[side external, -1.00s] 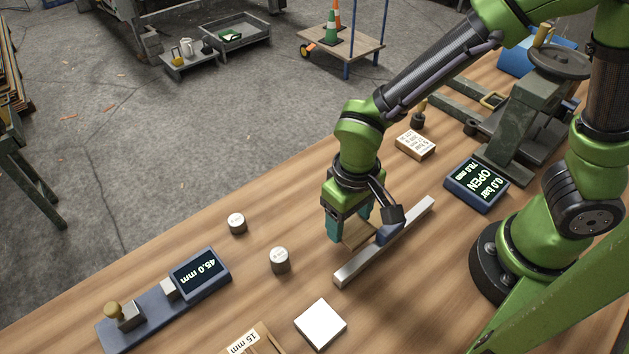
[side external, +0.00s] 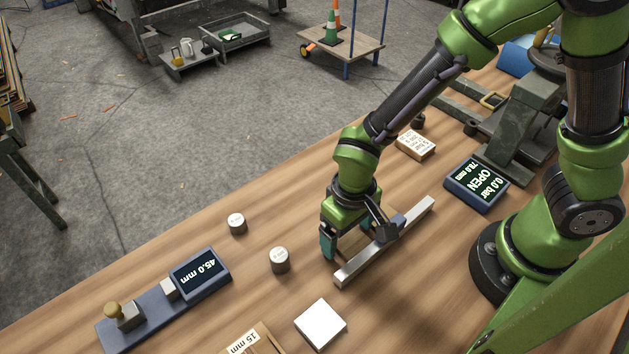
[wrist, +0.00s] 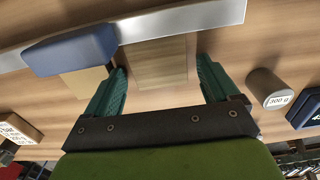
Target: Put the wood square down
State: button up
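The wood square (wrist: 160,64) shows in the wrist view as a flat light-brown piece lying on the table beside the metal bar (wrist: 215,15). My gripper (wrist: 162,70) is low over it, with one teal finger on each side. A gap shows between the right finger and the square; the left finger is close to its edge. The gripper is open. In the side view my gripper (side external: 348,246) is down at the table beside the bar (side external: 405,231), and my wrist hides most of the square.
A blue block (wrist: 70,50) sits at the bar, left of my fingers, with a tan piece (wrist: 86,80) beside it. Metal cylinders (side external: 279,260) (side external: 237,223), a white pad (side external: 320,323) and a gauge reading 45.0 mm (side external: 199,273) stand nearby. A press display (side external: 476,185) reads OPEN.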

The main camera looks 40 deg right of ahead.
aim_at(347, 237)
notch_tip(347, 237, up, 12)
jog(key=s+d+r+m+t+y, duration=0.1)
jog(key=d+r+m+t+y, duration=0.1)
jog(key=d+r+m+t, duration=0.2)
jog(key=d+r+t, duration=0.3)
jog(key=d+r, duration=0.5)
jog(key=d, duration=0.3)
jog(key=shift+s+d, duration=0.2)
jog(key=shift+s, duration=0.15)
jog(key=shift+r, duration=0.1)
